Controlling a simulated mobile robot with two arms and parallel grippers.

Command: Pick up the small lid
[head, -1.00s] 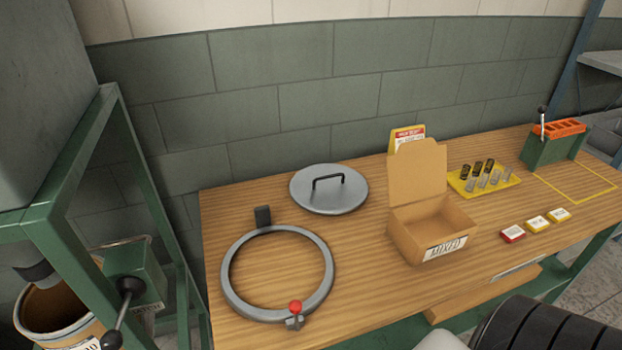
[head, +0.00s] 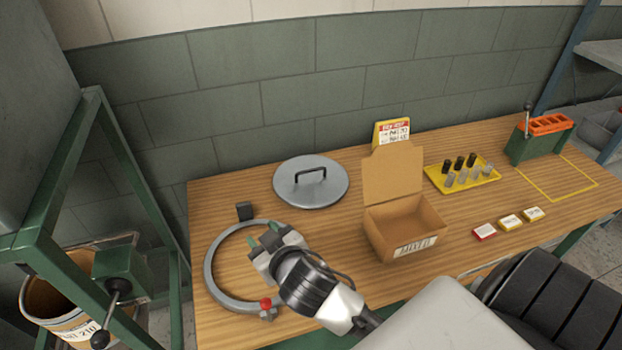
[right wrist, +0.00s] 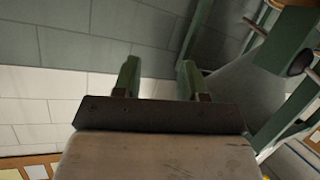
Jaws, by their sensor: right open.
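The small lid (head: 311,192) is a round grey metal disc with a dark bar handle (head: 311,174) on top. It lies flat on the wooden table toward the back left in the head view. My right gripper (head: 261,238) is over the grey ring, in front of and to the left of the lid, apart from it. Its two green-tipped fingers are spread and empty, as the right wrist view (right wrist: 160,80) also shows. The lid is not seen in the right wrist view. My left gripper is not in view.
A grey ring clamp (head: 213,278) with a red knob lies at the front left. An open cardboard box (head: 379,235) stands right of the lid. Bare tabletop lies between lid and ring.

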